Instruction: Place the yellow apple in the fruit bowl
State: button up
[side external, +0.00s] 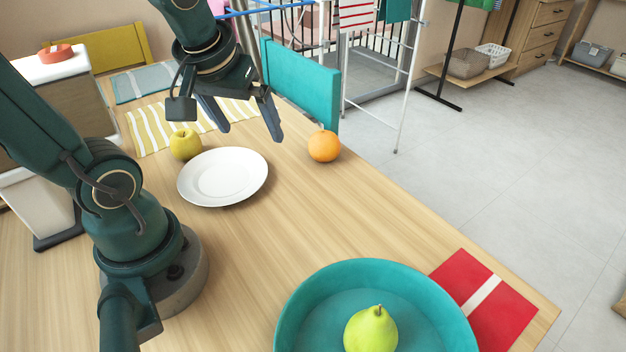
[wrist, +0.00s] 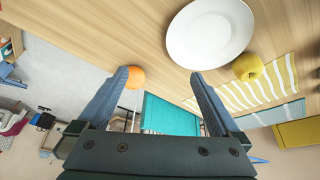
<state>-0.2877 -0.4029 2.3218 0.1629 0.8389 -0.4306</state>
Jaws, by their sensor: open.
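The yellow apple (side external: 185,144) stands on the wooden table by the striped cloth, at the upper left edge of the white plate. It also shows in the wrist view (wrist: 247,67), to the right of the plate. The fruit bowl, a wide teal bowl (side external: 290,318), is at the near end of the table with a green pear (side external: 371,330) inside. My gripper (side external: 246,136) is open and empty above the table, beyond the plate. In the wrist view its fingers (wrist: 166,80) are spread with nothing held between them.
A white plate (side external: 222,177) lies between the apple and the bowl. An orange (side external: 324,146) sits near the table's far edge. A red cloth (side external: 485,300) lies right of the bowl. A teal chair back (side external: 300,84) rises behind the table. Table between plate and bowl is clear.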

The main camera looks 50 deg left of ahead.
aim_at(185, 135)
jog(key=s+a+f+n+g, duration=0.1)
jog(key=a+f+n, duration=0.2)
jog(key=a+n, duration=0.2)
jog(key=s+a+f+n+g+y, duration=0.1)
jog(key=s+a+f+n+g, duration=0.1)
jog(key=a+n, duration=0.3)
jog(key=s+a+f+n+g, duration=0.2)
jog(key=a+f+n, duration=0.2)
jog(key=a, duration=0.7)
jog(key=shift+n, duration=0.5)
jog(key=shift+s+a+f+g+y, duration=0.1)
jog(key=shift+a+f+g+y, duration=0.25)
jog(key=shift+f, duration=0.25)
jog(key=shift+x, duration=2.1)
jog(key=shift+r, duration=0.1)
jog(key=c, duration=1.4)
